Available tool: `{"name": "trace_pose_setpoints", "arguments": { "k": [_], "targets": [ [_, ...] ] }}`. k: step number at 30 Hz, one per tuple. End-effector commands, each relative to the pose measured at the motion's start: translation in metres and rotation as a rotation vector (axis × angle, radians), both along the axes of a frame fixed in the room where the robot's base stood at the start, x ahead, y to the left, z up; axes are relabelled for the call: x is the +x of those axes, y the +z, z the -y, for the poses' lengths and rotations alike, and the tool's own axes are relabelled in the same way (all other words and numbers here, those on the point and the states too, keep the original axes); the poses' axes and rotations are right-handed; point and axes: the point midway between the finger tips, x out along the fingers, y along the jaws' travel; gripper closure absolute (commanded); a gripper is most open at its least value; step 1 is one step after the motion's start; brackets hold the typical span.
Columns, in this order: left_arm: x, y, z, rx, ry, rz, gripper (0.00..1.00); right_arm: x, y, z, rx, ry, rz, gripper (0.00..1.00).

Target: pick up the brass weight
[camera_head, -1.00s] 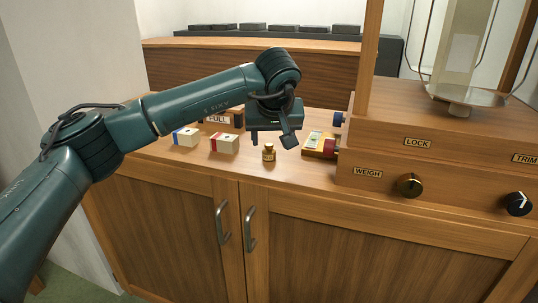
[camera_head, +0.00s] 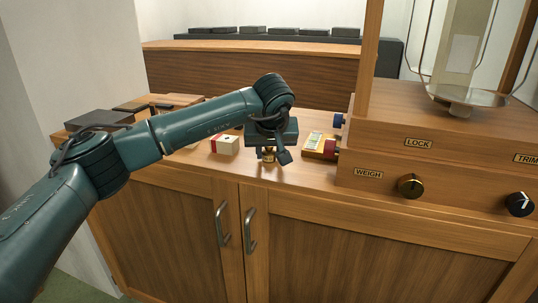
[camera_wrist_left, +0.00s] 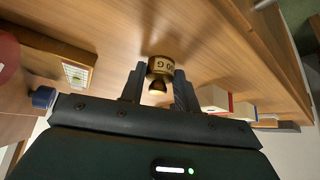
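The small brass weight (camera_head: 268,159) stands upright on the wooden counter, partly hidden by my left gripper in the head view. My left gripper (camera_head: 268,156) reaches down over it. In the left wrist view the weight (camera_wrist_left: 160,68), with dark lettering on its side, sits between the two fingers of the gripper (camera_wrist_left: 160,75). The fingers are apart, one on each side of the weight, and do not look pressed against it. My right gripper is in neither view.
A white box with a red stripe (camera_head: 225,146) stands left of the weight. A yellow-brown box (camera_head: 319,146) with a paper label lies to its right, close to the balance case (camera_head: 430,165). The counter's front edge is near the weight.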

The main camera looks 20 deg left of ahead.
Motion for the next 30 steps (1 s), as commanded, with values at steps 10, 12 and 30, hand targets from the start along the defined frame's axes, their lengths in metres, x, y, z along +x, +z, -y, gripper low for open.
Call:
{"name": "trace_pose_setpoints", "arguments": {
  "k": [10, 12, 30],
  "targets": [
    [0.000, 0.001, 0.000, 0.000, -0.001, 0.001, 0.94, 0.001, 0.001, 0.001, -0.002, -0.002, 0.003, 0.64],
    [0.000, 0.001, 0.000, 0.000, -0.001, 0.001, 0.94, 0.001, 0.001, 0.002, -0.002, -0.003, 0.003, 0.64],
    [0.001, 0.083, 0.001, 0.000, 0.000, 0.004, 0.94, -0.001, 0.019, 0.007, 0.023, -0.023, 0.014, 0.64]
  ]
}}
